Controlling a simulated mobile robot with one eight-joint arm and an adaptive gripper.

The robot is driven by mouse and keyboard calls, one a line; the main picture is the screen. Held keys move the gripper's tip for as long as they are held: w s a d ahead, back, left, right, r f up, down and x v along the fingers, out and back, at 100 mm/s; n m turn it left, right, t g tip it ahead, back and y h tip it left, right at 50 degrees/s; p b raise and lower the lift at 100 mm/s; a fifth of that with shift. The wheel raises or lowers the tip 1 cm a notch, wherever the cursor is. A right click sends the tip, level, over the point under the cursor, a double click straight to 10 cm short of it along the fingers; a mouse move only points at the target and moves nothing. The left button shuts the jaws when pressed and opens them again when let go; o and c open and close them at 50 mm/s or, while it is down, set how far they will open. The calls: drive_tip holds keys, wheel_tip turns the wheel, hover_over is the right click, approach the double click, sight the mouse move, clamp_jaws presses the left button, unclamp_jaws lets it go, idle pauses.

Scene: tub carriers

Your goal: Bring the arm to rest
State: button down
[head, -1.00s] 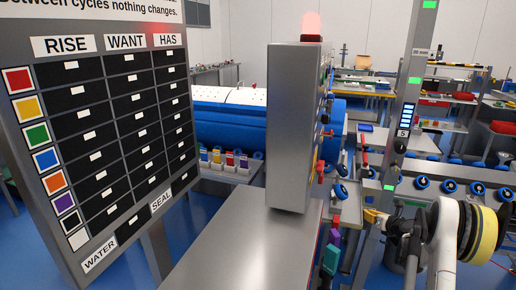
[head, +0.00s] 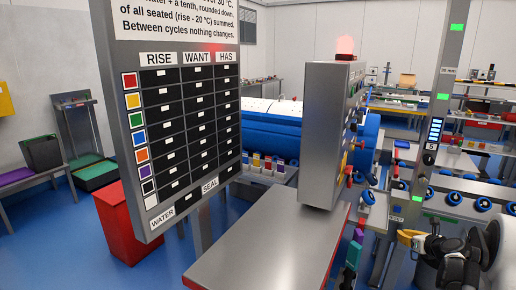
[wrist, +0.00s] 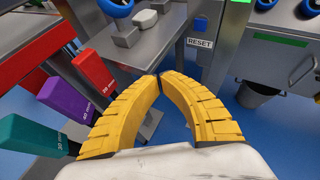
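My gripper (wrist: 160,77) shows in the wrist view with its two yellow ridged fingers curved inward and meeting at the tips. Nothing is seen between them. In the head view, my gripper (head: 409,239) is at the lower right, with its yellow end pointing left, and the rest of my arm runs off the right edge. It is to the right of a row of coloured handles, apart from them in the picture.
A grey cabinet (head: 326,135) with a red lamp stands on a metal bench (head: 265,245). A board (head: 183,120) with coloured squares is to the left. Teal (wrist: 35,138), purple (wrist: 65,98) and red handles (wrist: 93,70) are left of my fingers. A post (head: 437,110) stands near my arm.

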drive_tip(key=s+a+r+n+g, duration=0.1)
drive_tip(key=s+a+r+n, duration=0.4)
drive_tip(key=a, duration=0.4)
drive_tip(key=s+a+r+n+g+y, duration=0.1)
drive_tip(key=s+a+r+n, duration=0.1)
drive_tip(key=a+r+n, duration=0.5)
drive_tip(key=s+a+r+n+g, duration=0.1)
drive_tip(key=s+a+r+n, duration=0.3)
drive_tip(key=a+r, duration=0.45)
drive_tip(key=s+a+n+g, duration=0.2)
drive_tip(key=s+a+n, duration=1)
drive_tip(key=s, duration=0.4)
drive_tip(key=s+a+f+n, duration=0.1)
drive_tip(key=s+f+n, duration=0.1)
drive_tip(key=s, duration=0.4)
drive_tip(key=s+a+f+n+h, duration=0.1)
drive_tip(key=s+a+n, duration=0.1)
drive_tip(key=s+n, duration=0.3)
drive_tip(key=shift+s+a+f+g, duration=0.25)
drive_tip(key=shift+s+f+g, duration=0.15)
drive_tip(key=shift+s, duration=0.6)
